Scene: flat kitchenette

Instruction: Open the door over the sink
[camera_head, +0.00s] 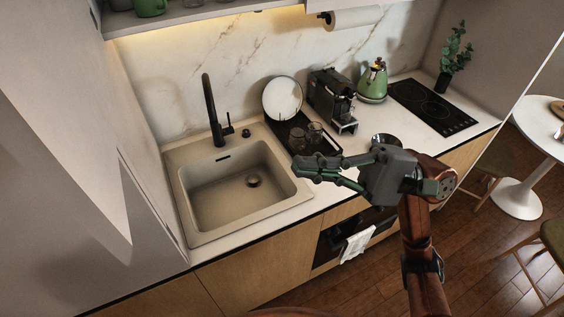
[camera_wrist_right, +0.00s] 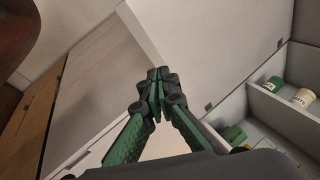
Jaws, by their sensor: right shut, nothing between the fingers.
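The sink (camera_head: 238,188) is a beige basin in the white counter with a black faucet (camera_head: 212,115) behind it. Above it, the underside of a wall unit (camera_head: 190,18) shows at the top edge, with its shelf open to view; its upper part is out of frame. In the right wrist view, a large pale flat panel (camera_wrist_right: 205,40) lies beyond the fingers; I cannot tell for sure whether it is the door. My right gripper (camera_head: 298,170) is shut and empty, in front of the counter beside the sink's right side. It also shows in the right wrist view (camera_wrist_right: 158,76). My left gripper is out of view.
Green mugs (camera_head: 150,7) stand on the upper shelf. A tray (camera_head: 298,134) with glasses, a coffee machine (camera_head: 333,97), a green kettle (camera_head: 372,83) and a black hob (camera_head: 433,106) line the counter. A tall grey panel (camera_head: 75,170) bounds the left.

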